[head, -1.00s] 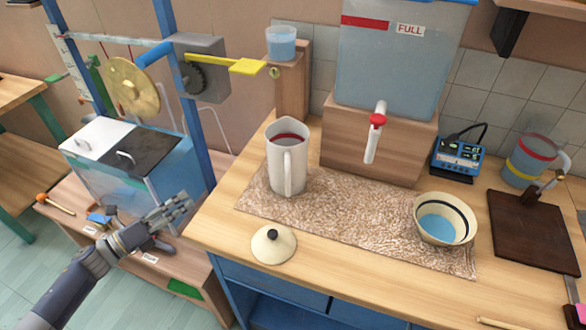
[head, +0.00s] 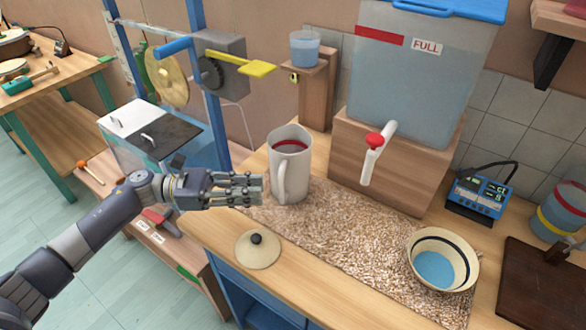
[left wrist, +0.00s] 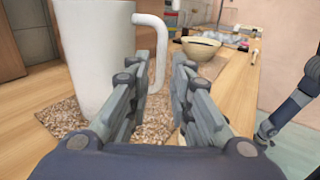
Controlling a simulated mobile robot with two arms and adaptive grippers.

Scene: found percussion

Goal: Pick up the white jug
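The white jug (head: 291,160) stands upright on the speckled mat (head: 345,245), with a red band inside its rim. Its handle (head: 283,186) faces the front. My left gripper (head: 258,189) is just left of the jug, level with the handle. In the left wrist view the jug (left wrist: 95,50) fills the upper left, and its handle (left wrist: 156,45) shows beyond the fingers. The left fingers (left wrist: 166,88) are apart with nothing between them. I cannot tell whether a finger touches the jug. In the left wrist view a grey arm part shows at the right; my right gripper is not visible.
A white lid with a dark knob (head: 257,249) lies in front of the jug. A bowl (head: 442,260) with blue inside sits on the mat's right. A large tank (head: 425,75) with a red-handled tap (head: 376,150) stands behind. A wooden post (head: 317,95) holds a blue cup (head: 305,48).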

